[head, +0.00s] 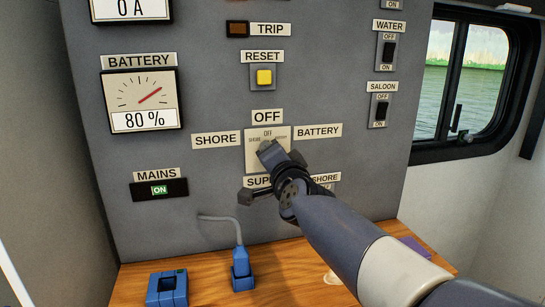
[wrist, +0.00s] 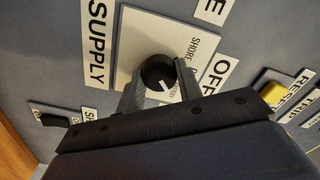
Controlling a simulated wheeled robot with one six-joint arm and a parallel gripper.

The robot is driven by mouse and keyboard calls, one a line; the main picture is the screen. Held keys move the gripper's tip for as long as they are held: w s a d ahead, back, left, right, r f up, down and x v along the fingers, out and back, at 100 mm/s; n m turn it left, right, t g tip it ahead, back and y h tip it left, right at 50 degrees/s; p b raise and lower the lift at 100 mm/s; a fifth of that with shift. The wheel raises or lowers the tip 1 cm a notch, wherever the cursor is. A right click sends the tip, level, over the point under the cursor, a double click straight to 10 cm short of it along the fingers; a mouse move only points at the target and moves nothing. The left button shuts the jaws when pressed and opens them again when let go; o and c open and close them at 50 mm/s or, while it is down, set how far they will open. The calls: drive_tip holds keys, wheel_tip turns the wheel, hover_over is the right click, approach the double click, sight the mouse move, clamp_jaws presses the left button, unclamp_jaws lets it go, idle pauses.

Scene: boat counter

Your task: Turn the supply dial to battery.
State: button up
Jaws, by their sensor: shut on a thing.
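The supply dial stands on a pale square plate (head: 281,133) on the grey panel, with OFF (head: 267,116) above, SHORE (head: 216,139) left and BATTERY (head: 318,131) right. In the head view my gripper (head: 268,152) covers the knob. In the wrist view the round black knob (wrist: 155,70) sits between the two fingers of my gripper (wrist: 158,82), which is shut on it. The knob's white mark points down and slightly right in that turned picture, towards the panel's upper right, the battery side. The SUPPLY label (wrist: 97,45) shows beside the plate; the far BATTERY label is hidden there.
A yellow reset button (head: 264,77) is above the dial. Water (head: 389,50) and saloon (head: 381,110) switches are at right. The mains display (head: 159,190) reads ON; the battery gauge reads 80 %. A blue plug (head: 241,268) and blue holder (head: 167,288) are on the wooden counter.

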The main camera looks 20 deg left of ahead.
drive_tip(key=o, duration=1)
drive_tip(key=v, duration=1)
drive_tip(key=shift+s+d+p, duration=0.3)
drive_tip(key=shift+p, duration=0.05)
drive_tip(key=shift+f, duration=0.1)
drive_tip(key=x, duration=1.1)
drive_tip(key=shift+b, duration=0.35)
drive_tip(key=shift+s, duration=0.15)
